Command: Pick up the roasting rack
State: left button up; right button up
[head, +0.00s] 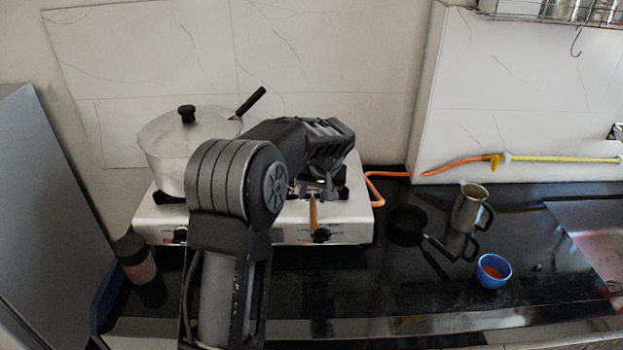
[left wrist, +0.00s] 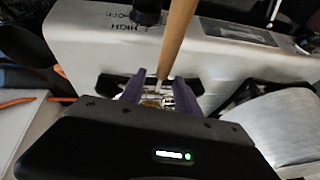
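The roasting rack shows in the head view as a brown wooden handle (head: 313,214) over the front of the stove, with its wire part mostly hidden by my left arm. In the left wrist view its handle (left wrist: 177,42) runs up from a wire part (left wrist: 155,101). My left gripper (head: 313,193) is over the right burner, pointing down at the rack. In the left wrist view its purple fingers (left wrist: 160,90) stand apart on either side of the rack's neck, with gaps visible. My right gripper is not in view.
The silver stove (head: 345,228) carries a lidded pot (head: 165,150) on its left burner. To the right are a black pan (head: 407,226), a metal mug (head: 468,208) and a blue cup (head: 493,271). An orange hose (head: 385,174) runs behind. A jar (head: 135,260) stands at left.

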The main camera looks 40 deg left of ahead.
pick_arm(q)
grip_shut()
dwell(0.4)
